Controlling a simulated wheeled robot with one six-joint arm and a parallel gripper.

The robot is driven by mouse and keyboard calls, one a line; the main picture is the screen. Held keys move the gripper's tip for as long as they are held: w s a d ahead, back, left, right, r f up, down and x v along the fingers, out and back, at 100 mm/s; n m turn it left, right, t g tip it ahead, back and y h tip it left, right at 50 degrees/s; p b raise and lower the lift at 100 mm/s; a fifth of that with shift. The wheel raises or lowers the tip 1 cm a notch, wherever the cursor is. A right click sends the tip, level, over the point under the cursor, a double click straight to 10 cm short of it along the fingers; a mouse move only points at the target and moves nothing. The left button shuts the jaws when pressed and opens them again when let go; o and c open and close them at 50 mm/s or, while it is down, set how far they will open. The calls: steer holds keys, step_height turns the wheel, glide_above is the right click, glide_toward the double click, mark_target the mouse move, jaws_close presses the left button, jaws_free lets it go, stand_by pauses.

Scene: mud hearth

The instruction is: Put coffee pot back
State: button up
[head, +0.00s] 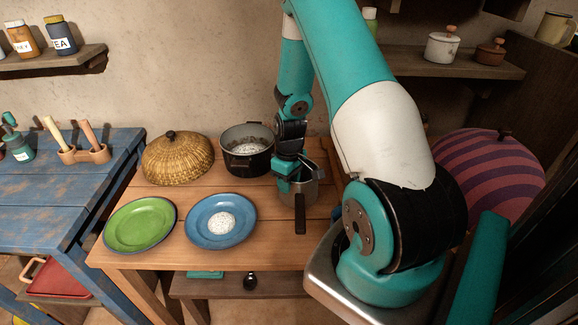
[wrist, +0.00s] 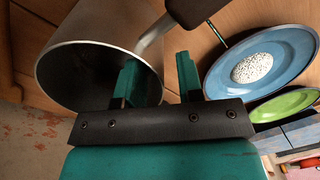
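The coffee pot (head: 312,190) is a grey metal pot with a long dark handle (head: 300,221). It is at the right side of the wooden table, partly hidden by my gripper and arm. My gripper (head: 287,184) is at its rim, on the left. In the wrist view the pot (wrist: 92,40) shows its open mouth, and its dark handle (wrist: 195,8) is at the top. My gripper's fingers (wrist: 159,78) are spread apart. One appears over the mouth and one outside the rim; I cannot tell whether either touches the pot.
On the wooden table (head: 160,262) are a black pot (head: 247,163), a woven basket lid (head: 178,160), a green plate (head: 140,224) and a blue plate (head: 205,238) with a white speckled disc (head: 221,222). A shelf (head: 460,64) holds lidded pots. A striped dome (head: 490,165) stands right.

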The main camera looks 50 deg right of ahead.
step_height(320, 180, up, 11)
steer(key=b, duration=0.1)
steer(key=w+a+r+n, duration=0.1)
steer(key=w+a+r, duration=0.1)
steer(key=a+r, duration=0.35)
steer(key=s+a+r+n+t+y, duration=0.1)
steer(key=s+a+r, duration=0.15)
steer(key=a, duration=0.55)
steer(key=s+a+r+n+y, duration=0.1)
steer(key=a+r, duration=0.2)
steer(key=a, duration=0.4)
steer(key=s+a+r+n, duration=0.1)
steer(key=s+a+r, duration=0.2)
steer(key=s+a, duration=0.3)
steer(key=s+a+r+n+y, duration=0.1)
steer(key=s+a+r+n, duration=0.1)
steer(key=s+a, duration=0.4)
steer(key=shift+s+a+r+g+y, duration=0.3)
steer(key=shift+s+a+r+g, duration=0.15)
steer(key=shift+s, duration=0.2)
